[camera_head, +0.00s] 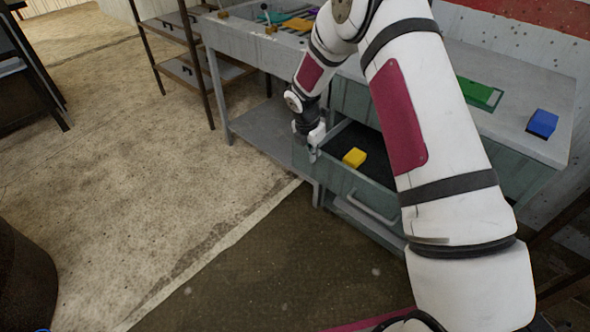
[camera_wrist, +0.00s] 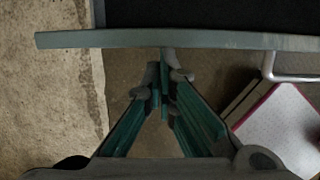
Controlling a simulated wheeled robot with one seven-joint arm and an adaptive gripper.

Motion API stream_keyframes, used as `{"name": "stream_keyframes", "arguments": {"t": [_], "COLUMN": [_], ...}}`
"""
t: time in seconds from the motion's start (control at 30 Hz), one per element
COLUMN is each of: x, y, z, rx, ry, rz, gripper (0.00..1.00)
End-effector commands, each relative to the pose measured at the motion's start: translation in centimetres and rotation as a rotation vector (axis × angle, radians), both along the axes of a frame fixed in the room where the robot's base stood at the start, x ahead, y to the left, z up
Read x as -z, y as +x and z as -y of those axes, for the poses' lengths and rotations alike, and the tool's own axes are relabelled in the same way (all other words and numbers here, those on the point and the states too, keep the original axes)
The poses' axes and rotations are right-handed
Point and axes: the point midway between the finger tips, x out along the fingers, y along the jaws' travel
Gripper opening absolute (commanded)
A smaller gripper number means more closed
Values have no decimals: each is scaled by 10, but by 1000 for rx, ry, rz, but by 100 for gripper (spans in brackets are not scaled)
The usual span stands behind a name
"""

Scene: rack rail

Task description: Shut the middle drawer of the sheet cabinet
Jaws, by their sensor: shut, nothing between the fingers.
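The sheet cabinet (camera_head: 250,112) is grey-green with a light top. One of its drawers (camera_head: 345,186) is pulled out, with a dark interior and a pale bar handle (camera_head: 372,208) on its front. Another front shows below it. In the wrist view the drawer's front edge (camera_wrist: 120,40) runs across the top, with the handle (camera_wrist: 290,78) at the right. My gripper (camera_head: 314,150) is at the left end of the open drawer's front. In the wrist view its fingers (camera_wrist: 163,75) are together and empty, close to the front edge; contact is hard to tell.
A yellow block (camera_head: 354,157) lies inside the open drawer. A blue block (camera_head: 542,122) and a green tray (camera_head: 480,93) are on the cabinet top. A shelf rack (camera_head: 185,65) stands at the back left. The floor (camera_head: 130,170) left of the cabinet is clear.

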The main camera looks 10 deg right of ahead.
Motion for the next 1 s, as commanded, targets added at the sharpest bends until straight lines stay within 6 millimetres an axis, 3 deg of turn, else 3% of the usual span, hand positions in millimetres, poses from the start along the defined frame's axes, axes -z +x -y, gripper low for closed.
{"name": "stream_keyframes", "arguments": {"t": [0.2, 0.5, 0.73, 1.0], "x": [4, 3, 2, 0], "y": [38, 77, 94, 100], "z": [52, 106, 129, 137], "rx": [6, 4, 2, 0], "ry": [1, 0, 2, 2], "rz": [4, 2, 1, -1], "gripper": [0, 0, 0, 0]}}
